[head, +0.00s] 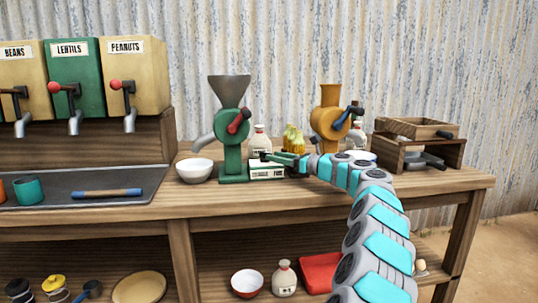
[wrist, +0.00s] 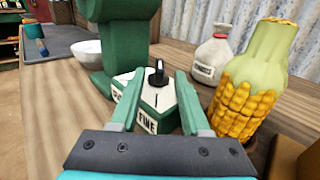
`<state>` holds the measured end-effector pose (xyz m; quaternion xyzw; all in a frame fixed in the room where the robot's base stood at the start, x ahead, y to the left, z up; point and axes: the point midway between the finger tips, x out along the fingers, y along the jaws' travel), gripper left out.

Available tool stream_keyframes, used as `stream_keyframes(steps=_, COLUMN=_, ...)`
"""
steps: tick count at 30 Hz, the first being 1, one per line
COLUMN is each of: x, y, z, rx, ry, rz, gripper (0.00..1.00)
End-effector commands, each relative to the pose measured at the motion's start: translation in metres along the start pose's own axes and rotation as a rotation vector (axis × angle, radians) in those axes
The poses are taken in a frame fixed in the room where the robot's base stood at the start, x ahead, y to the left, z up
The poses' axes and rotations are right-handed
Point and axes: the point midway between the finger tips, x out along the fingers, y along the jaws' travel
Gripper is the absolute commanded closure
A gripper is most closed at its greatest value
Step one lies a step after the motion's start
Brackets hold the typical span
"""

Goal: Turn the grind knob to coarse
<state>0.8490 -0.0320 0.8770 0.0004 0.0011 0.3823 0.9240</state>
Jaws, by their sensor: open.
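The green grinder (head: 232,128) stands on the wooden counter, with a dark hopper and a red-handled crank. A white-topped dial box (wrist: 158,98) sits at its foot, and also shows in the head view (head: 267,173). The black grind knob (wrist: 157,76) stands up from the top of this box. One face reads FINE; the label on the left face is partly hidden by a finger. My gripper (wrist: 160,84) is open, its green fingers on either side of the knob as seen from the wrist. I cannot tell whether they touch it, nor the knob's exact setting.
A white bowl (head: 195,170) stands left of the grinder. An orange grinder (head: 329,122) and a wooden box stand (head: 420,145) are farther right.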

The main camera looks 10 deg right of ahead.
Motion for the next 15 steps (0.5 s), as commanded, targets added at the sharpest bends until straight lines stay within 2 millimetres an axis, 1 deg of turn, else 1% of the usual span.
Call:
stream_keyframes(steps=1, x=0.008, y=0.001, z=-0.001, rx=-0.001, ry=0.002, rz=0.002, gripper=0.54)
stream_keyframes(steps=6, x=0.025, y=0.0, z=0.001, rx=-0.003, ry=0.001, rz=-0.001, gripper=0.54)
stream_keyframes(steps=10, x=0.034, y=0.0, z=-0.001, rx=0.0, ry=0.002, rz=0.0, gripper=0.54)
stream_keyframes(steps=15, x=0.038, y=0.001, z=0.001, rx=-0.001, ry=-0.001, rz=0.001, gripper=0.54)
